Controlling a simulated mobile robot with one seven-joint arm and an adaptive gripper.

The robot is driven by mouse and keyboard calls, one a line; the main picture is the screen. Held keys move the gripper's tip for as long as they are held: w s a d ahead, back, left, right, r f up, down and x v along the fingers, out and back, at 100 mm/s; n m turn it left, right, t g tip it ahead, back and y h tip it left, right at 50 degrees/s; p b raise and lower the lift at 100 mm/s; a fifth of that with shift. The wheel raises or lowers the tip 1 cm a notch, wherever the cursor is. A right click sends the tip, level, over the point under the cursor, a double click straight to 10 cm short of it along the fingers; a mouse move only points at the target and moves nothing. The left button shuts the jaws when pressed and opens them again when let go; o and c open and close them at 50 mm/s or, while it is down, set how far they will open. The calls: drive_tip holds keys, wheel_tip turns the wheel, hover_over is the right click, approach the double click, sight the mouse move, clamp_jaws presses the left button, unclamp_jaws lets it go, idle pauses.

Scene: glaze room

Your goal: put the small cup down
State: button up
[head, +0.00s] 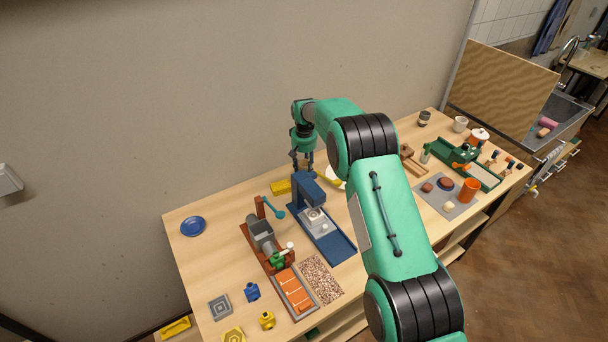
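My gripper (303,166) points down over the back part of the wooden table, just behind the blue press-like stand. Its fingers are small in this view, and the stand hides what lies below them. I cannot tell whether they are open or shut, or whether a cup is between them. Cups show at the table's far right end: a dark one with a pale band (424,118), a pale one (460,124) and an orange one (469,191). I cannot tell which is the small cup. All three stand apart from my gripper.
The blue stand (308,190) is close in front of my gripper. A yellow block (281,187) lies left of it, and a pale and yellow dish (333,172) is partly behind my arm. A blue plate (193,226) lies at the left. Bare wood (228,218) shows between.

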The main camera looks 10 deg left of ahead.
drive_tip(key=shift+f, duration=0.25)
drive_tip(key=shift+f, duration=1.75)
drive_tip(key=shift+f, duration=0.15)
drive_tip(key=o, duration=1.3)
drive_tip(key=r, duration=0.8)
drive_tip(key=s+r, duration=0.1)
drive_tip(key=r, duration=0.3)
drive_tip(key=shift+d+r, duration=0.15)
drive_tip(key=shift+w, duration=0.1)
